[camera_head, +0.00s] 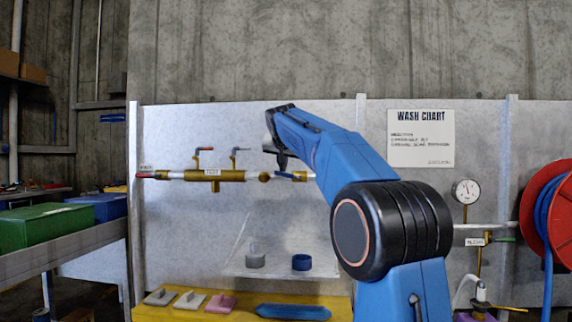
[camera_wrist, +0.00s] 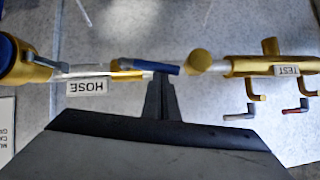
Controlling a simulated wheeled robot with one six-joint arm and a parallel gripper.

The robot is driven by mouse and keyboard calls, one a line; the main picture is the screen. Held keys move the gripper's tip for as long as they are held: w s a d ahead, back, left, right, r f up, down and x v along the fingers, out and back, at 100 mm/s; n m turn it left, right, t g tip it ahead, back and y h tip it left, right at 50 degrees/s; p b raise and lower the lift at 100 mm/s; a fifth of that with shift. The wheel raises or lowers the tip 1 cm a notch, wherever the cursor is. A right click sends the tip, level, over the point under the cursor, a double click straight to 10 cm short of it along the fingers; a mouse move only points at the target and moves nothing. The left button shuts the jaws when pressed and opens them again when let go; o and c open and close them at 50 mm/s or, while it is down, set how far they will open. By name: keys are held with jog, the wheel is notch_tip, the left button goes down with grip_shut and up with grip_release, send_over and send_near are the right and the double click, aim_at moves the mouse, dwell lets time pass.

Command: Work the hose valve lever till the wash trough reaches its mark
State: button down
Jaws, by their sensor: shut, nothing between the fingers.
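The blue hose valve lever (camera_head: 286,175) sits on the brass and white pipe on the grey wall panel. In the wrist view the lever (camera_wrist: 150,66) lies nearly along the pipe, close to a HOSE label (camera_wrist: 87,87). My gripper (camera_head: 281,160) is shut and empty, pointing down at the lever from above in the head view. In the wrist view my gripper's closed fingertips (camera_wrist: 162,78) meet or overlap the lever's end; I cannot tell whether they touch. I cannot make out a wash trough or its mark for certain.
A brass TEST fitting (camera_head: 214,175) with a red and a grey lever is left of the hose valve. A gauge (camera_head: 466,191) and red hose reel (camera_head: 545,215) are at right.

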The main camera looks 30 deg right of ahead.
jog(key=shift+w+a+f, duration=0.15)
jog(key=shift+a+f, duration=0.05)
jog(key=shift+f, duration=0.2)
jog(key=shift+w+f, duration=0.1)
dwell(0.4)
